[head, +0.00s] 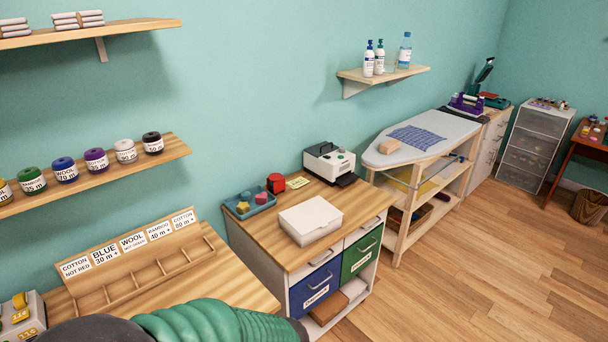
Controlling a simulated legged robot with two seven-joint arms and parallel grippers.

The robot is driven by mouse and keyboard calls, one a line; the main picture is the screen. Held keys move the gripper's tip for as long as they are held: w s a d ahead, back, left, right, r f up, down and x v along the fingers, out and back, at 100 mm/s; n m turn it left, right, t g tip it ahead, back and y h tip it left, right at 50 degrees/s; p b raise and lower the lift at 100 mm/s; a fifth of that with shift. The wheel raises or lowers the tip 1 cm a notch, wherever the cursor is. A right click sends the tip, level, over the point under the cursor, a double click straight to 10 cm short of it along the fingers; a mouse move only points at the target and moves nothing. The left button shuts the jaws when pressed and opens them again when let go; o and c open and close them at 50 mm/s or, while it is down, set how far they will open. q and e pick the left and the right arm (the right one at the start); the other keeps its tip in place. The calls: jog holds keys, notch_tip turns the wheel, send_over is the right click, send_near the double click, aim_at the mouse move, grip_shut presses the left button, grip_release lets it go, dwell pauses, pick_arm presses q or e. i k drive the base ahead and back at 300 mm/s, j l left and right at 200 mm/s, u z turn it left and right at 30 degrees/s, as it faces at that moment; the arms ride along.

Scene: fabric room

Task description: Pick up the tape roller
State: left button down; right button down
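I cannot make out for certain which thing is the tape roller. A purple device with pale, roller-like parts (467,103) stands at the far end, by the ironing board's right end. A small red and black item (276,183) sits on the wooden-topped cabinet; it looks like a tape measure or small dispenser. Neither gripper shows in the head view. A green ribbed sleeve and a dark rounded part, which look like parts of my own body, fill the bottom edge.
The wooden-topped cabinet (352,205) holds a white box (310,220), a blue tray (249,203) and a label printer (329,163). An ironing board (440,133) stands beyond. A sorting rack (140,270) is at lower left. Wooden floor (480,260) is clear at right.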

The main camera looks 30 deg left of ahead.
aim_at(276, 180)
jog(key=u, duration=1.2)
jog(key=i+l+u, duration=0.2)
jog(key=u, duration=0.2)
jog(key=i+l+u, duration=0.15)
jog(key=l+u, duration=0.3)
jog(key=i+l+u, duration=0.15)
jog(key=l+u, duration=0.5)
jog(key=u, duration=0.2)
jog(key=l+u, duration=0.4)
jog(key=l, duration=0.65)
jog(key=k+l+u, duration=0.1)
jog(key=l, duration=0.6)
jog(key=k+l+u, duration=0.1)
jog(key=l, duration=0.55)
